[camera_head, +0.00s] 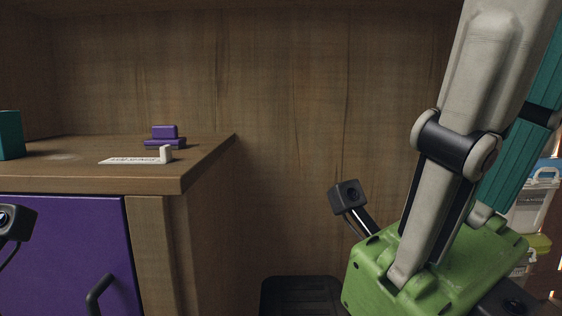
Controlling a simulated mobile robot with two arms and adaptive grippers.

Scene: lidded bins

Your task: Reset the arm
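My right gripper (445,235) fills the right side of the head view, close to the camera. Its green body has a small black camera beside it, and pale grey links with a black joint rise to the top edge. Its fingertips are out of frame, so I cannot tell whether it is open or shut. I see nothing held. My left gripper is out of view; only a small black camera of mine (15,222) shows at the left edge.
A wooden cabinet (200,182) with a purple door (70,250) stands at left. On top are a purple object (164,137), a small white piece with a flat strip (165,154) and a teal block (10,135). A dark bin (300,295) is low centre; containers (535,205) are far right.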

